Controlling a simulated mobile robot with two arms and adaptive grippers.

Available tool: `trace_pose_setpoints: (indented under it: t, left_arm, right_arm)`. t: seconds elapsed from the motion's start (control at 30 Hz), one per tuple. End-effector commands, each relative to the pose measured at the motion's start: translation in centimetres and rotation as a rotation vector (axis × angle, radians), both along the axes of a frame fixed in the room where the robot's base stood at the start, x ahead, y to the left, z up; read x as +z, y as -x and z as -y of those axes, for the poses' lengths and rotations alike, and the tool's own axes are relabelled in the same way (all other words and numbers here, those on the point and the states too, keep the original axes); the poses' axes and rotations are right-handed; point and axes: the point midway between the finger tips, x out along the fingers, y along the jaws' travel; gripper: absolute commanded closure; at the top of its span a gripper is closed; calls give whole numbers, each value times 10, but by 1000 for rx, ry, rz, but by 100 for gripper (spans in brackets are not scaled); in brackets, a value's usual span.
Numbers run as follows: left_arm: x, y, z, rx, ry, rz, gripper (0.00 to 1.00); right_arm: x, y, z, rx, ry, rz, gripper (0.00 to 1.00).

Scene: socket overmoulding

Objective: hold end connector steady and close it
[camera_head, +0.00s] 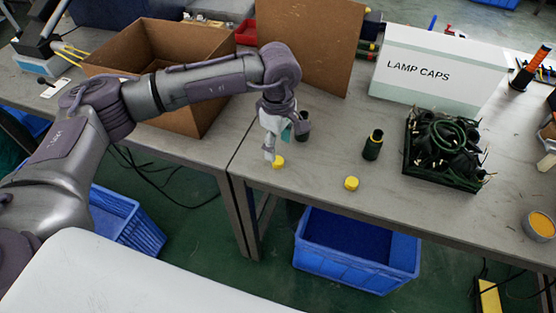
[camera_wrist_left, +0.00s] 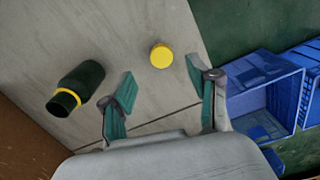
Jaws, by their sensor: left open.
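My left gripper (camera_head: 279,145) points down over the front of the table, its fingers apart and nothing between them. In the left wrist view the open fingertips (camera_wrist_left: 160,84) stand either side of the line to a round yellow cap (camera_wrist_left: 161,55), which lies just beyond them. The same cap shows in the head view (camera_head: 279,162). A dark green connector body (camera_wrist_left: 82,84) with a yellow ring lies left of the fingers; in the head view it (camera_head: 303,127) is partly hidden behind the gripper. Another connector body (camera_head: 373,146) stands upright to the right, with a yellow cap (camera_head: 351,183) nearby. My right gripper is out of view.
A black crate (camera_head: 446,182) of tangled dark cables stands at the right, before the white LAMP CAPS box (camera_head: 440,66). An open cardboard box (camera_head: 165,60) is behind my left arm. Blue bins (camera_head: 357,251) sit below the table edge. The tabletop between the connectors is clear.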

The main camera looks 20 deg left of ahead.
Motion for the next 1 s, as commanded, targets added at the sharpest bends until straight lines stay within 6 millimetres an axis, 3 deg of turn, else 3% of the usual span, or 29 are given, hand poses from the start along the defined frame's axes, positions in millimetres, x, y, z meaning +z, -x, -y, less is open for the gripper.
trace_pose_setpoints:
  t: [0.4,0.77,1.0]
  left_arm:
    - [-50,3,2,-1,-1,-2,40]
    - [-52,3,2,-1,0,0,40]
    - [-52,3,2,0,0,0,76]
  right_arm:
    - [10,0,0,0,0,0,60]
    - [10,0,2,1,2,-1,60]
    - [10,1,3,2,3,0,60]
